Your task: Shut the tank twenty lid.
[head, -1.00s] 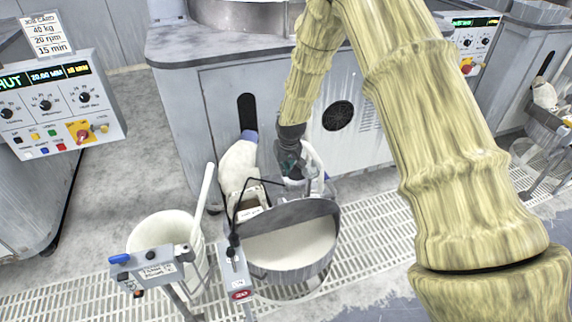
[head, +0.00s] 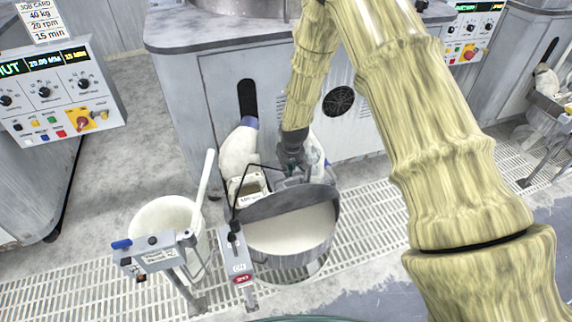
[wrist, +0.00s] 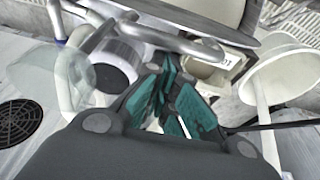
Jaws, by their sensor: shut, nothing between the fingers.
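The round grey tank (head: 290,264) stands on the floor grating in the head view, with pale slurry showing in its open mouth. A post at its front left carries a small red tag (head: 241,279), whose number is hard to read. A dark grey curved band (head: 285,203) lies along the back of the mouth; I cannot tell whether it is the lid or the inner wall. My gripper (head: 292,168) is just behind the tank's back rim, pointing down. In the wrist view, its teal fingers (wrist: 176,98) are shut and empty, close to a metal bar (wrist: 160,38) by the tank.
A white bucket (head: 165,215) with a stick stands left of the tank. A white jug (head: 238,152) with a blue cap is behind it, beside a small labelled container (head: 250,187). The machine cabinet (head: 222,92) closes off the back. Open grating lies to the right.

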